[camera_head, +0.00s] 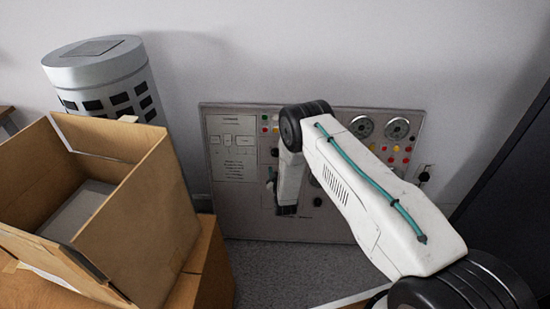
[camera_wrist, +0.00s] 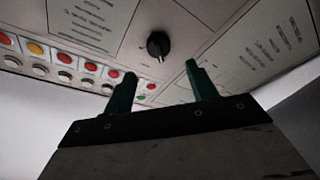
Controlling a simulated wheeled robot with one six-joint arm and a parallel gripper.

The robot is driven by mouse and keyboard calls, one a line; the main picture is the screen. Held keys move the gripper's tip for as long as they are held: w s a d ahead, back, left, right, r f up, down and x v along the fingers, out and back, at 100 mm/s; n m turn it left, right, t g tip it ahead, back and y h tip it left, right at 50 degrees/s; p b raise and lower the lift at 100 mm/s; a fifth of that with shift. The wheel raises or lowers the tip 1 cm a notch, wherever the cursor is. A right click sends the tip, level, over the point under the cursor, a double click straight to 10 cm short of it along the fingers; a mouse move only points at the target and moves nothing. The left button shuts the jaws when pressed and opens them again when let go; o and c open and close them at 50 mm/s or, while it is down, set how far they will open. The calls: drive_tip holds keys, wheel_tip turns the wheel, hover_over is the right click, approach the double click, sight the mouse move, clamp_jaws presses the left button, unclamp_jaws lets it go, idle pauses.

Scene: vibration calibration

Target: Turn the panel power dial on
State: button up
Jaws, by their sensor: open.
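The grey control panel (camera_head: 235,208) leans against the wall in the head view, partly covered by my arm. In the wrist view, a black round dial (camera_wrist: 158,45) with a pale pointer mark sits on the panel face (camera_wrist: 185,22). My gripper (camera_wrist: 160,69) has its two green fingers spread apart, with nothing between them. The dial shows just beyond the gap between the fingertips, and the fingers do not appear to touch it. In the head view I cannot tell for sure which knob is this dial.
Rows of coloured buttons (camera_wrist: 65,58) lie left of the dial in the wrist view. An open cardboard box (camera_head: 150,225) stands left of the panel, with a grey cylinder (camera_head: 100,75) behind it. A dark cabinet (camera_head: 510,175) is at the right. Some floor (camera_head: 285,268) is clear before the panel.

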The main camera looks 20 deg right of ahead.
sight(275, 155)
drive_tip(key=w, duration=0.6)
drive_tip(key=shift+w+d, duration=0.4)
drive_tip(key=c, duration=1)
